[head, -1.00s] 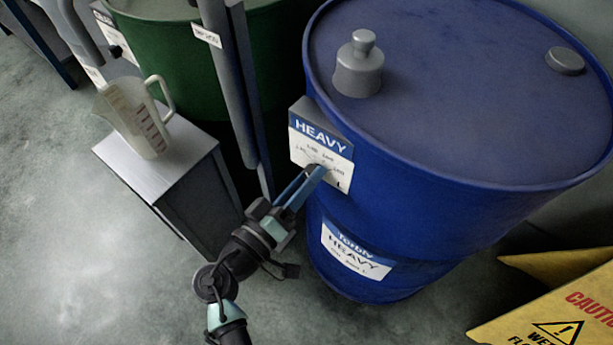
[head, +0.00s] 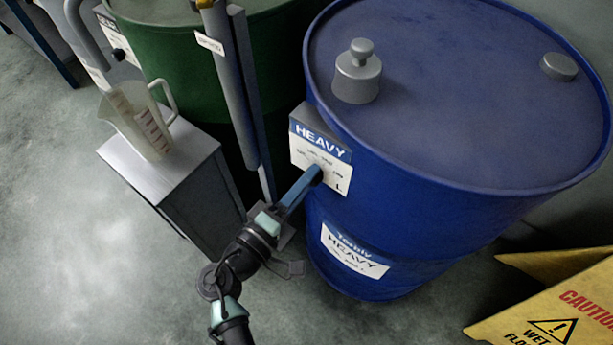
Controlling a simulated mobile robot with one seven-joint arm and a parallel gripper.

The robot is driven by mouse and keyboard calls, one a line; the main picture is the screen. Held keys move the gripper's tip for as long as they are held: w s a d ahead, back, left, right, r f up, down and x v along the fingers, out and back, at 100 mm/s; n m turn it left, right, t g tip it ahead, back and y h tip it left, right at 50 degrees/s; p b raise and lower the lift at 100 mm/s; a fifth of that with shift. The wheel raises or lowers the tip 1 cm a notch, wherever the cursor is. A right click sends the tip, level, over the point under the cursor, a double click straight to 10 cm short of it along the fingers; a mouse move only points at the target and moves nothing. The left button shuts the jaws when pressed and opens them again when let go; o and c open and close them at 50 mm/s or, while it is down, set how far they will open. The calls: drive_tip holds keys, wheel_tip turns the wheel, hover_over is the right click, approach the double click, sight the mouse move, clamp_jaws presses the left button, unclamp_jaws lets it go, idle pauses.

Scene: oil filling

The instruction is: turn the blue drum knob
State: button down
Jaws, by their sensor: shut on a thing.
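The blue drum (head: 440,215) stands upright on the right. A box labelled HEAVY (head: 318,140) is fixed on its near left side, with a dial scale and an "L" mark on its white face. My gripper (head: 316,174) is at the lower middle of that face, its blue fingers one in front of the other from this view. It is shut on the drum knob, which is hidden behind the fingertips.
A measuring jug (head: 140,122) stands on a small table (head: 190,165) at left. Grey upright pipes (head: 236,100) stand close to my gripper's left, before a green drum (head: 170,55). A yellow caution sign (head: 560,305) is at lower right.

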drive_tip(key=shift+n, duration=0.7)
drive_tip(key=shift+p, duration=0.3)
drive_tip(key=shift+c, duration=2.1)
unclamp_jaws()
drive_tip(key=v, duration=1.3)
drive_tip(key=shift+p, duration=0.3)
drive_tip(key=shift+w, duration=0.1)
